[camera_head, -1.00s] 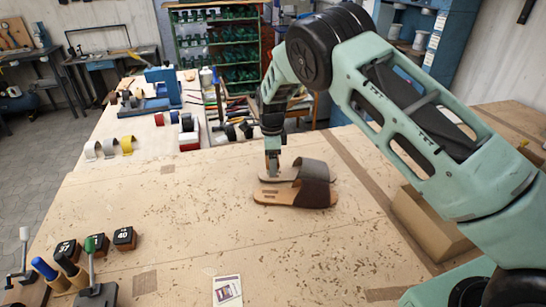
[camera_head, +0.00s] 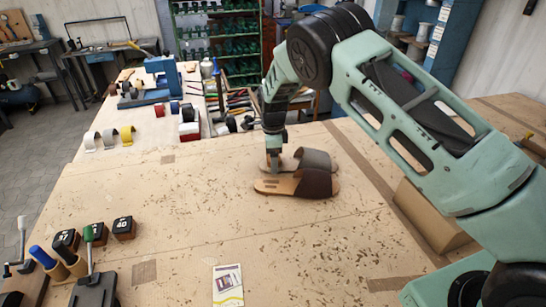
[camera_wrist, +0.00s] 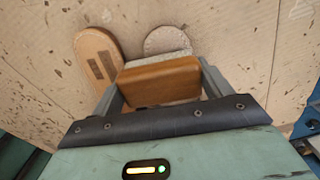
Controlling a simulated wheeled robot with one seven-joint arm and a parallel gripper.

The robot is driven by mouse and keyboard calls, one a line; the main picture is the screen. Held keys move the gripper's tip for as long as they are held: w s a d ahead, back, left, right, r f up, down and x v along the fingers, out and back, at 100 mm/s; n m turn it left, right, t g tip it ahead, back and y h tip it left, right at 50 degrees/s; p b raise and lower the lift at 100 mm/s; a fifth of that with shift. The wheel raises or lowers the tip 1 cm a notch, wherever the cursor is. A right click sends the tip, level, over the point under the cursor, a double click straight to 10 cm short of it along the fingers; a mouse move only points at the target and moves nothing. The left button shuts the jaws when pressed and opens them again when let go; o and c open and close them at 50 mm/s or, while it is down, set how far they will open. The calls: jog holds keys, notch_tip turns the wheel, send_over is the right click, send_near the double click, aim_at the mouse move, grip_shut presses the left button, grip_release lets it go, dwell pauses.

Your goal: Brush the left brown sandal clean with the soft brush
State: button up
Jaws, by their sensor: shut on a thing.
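My gripper (camera_head: 273,160) is shut on the soft brush, a wooden block (camera_wrist: 160,82) with pale grey bristles (camera_wrist: 158,61) in the wrist view. In the head view, two slide sandals lie side by side on the workbench, straps to the right. The nearer sandal (camera_head: 318,184) has a dark brown strap. The farther sandal (camera_head: 316,160) has a greyer strap, and my gripper is low over its heel end. In the wrist view, the farther sandal's pale, speckled heel (camera_wrist: 167,40) shows just beyond the brush; the nearer sandal's clean tan heel (camera_wrist: 98,50) is beside it. Bristle contact is unclear.
The bench (camera_head: 200,220) has free room in front of and left of the sandals. A printed card (camera_head: 228,286) lies at the front. Numbered black blocks (camera_head: 124,228) and handled tools (camera_head: 52,262) stand at left. A cardboard box (camera_head: 430,220) is at right, beneath my arm.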

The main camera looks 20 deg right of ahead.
jog(key=shift+f+b, duration=0.4)
jog(key=shift+f, duration=0.1)
jog(key=shift+w, duration=0.1)
dwell(0.3)
jog(key=shift+w+d+r+b, duration=0.15)
jog(key=shift+w+b, duration=0.2)
jog(key=shift+w, duration=0.25)
jog(key=shift+w+d+f+b, duration=0.1)
jog(key=shift+w+b, duration=0.25)
jog(key=shift+w, duration=0.25)
jog(key=shift+s+a, duration=0.15)
jog(key=shift+s, duration=0.55)
jog(key=shift+s+a, duration=0.1)
jog(key=shift+s, duration=0.55)
